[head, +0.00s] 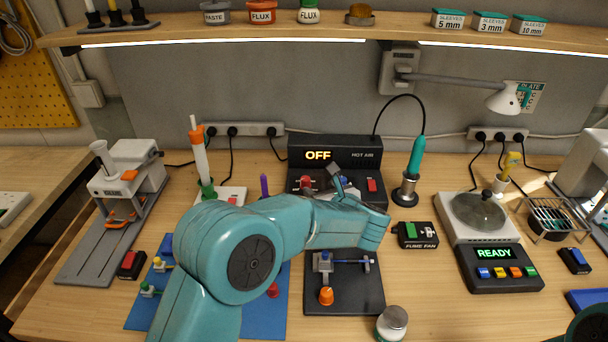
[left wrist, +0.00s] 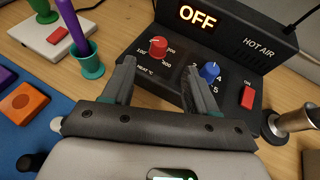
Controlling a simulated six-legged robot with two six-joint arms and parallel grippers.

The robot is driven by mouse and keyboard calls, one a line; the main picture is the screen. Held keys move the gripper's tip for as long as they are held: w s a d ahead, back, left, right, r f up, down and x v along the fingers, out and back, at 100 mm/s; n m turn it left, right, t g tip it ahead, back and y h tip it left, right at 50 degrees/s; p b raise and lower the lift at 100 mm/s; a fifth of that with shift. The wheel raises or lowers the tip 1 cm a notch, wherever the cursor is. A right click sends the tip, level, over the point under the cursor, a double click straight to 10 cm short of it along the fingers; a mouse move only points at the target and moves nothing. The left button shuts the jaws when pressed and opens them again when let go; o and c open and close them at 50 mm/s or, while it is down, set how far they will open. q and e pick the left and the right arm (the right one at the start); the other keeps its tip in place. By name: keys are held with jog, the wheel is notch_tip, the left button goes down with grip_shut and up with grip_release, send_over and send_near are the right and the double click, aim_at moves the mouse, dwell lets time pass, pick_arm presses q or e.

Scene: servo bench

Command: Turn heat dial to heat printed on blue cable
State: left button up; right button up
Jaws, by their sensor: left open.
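The hot air station (head: 300,142) stands at the back of the bench with its display reading OFF. Its red heat dial (left wrist: 158,46) has a printed scale around it, and it also shows in the head view (head: 306,182). A blue dial (left wrist: 209,71) sits to its right. My left gripper (left wrist: 160,68) is open and empty, its fingers over the panel's front, apart from the red dial. In the head view, my left arm hides part of the panel. A thin blue length (head: 352,262), possibly the blue cable, lies across a black fixture; no print is legible.
A red switch (left wrist: 247,97) is on the panel's right. A teal hot air handpiece (head: 415,158) stands in its holder at right. A fume fan box (head: 415,235) and a jar (head: 391,323) stand nearer. A purple-handled tool (left wrist: 72,28) stands left of the station.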

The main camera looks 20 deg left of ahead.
aim_at(304, 179)
pick_arm(q)
jog(key=p+x, duration=0.2)
jog(key=x, duration=1)
jog(key=shift+f+p, duration=0.15)
jog(key=shift+p, duration=0.25)
jog(key=shift+s, duration=0.15)
jog(key=c, duration=1)
jog(key=shift+f+b, duration=0.15)
jog(key=shift+b, duration=0.45)
jog(key=m+t+h+b, duration=0.1)
jog(key=m+h+b, duration=0.2)
jog(key=b, duration=0.3)
jog(key=m+t+h+b, duration=0.1)
jog(key=m+h+b, duration=0.2)
jog(key=b, duration=0.2)
jog(key=shift+a+f+t+h+b, duration=0.1)
jog(key=shift+t+h+b, duration=0.2)
jog(key=shift+b, duration=0.1)
jog(key=shift+m+h+b, duration=0.6)
jog(key=shift+m+h, duration=0.2)
jog(key=shift+r+m+h+b, duration=0.3)
jog(key=shift+m+h+b, duration=0.05)
jog(key=shift+m+h, duration=0.5)
jog(key=shift+h, duration=0.35)
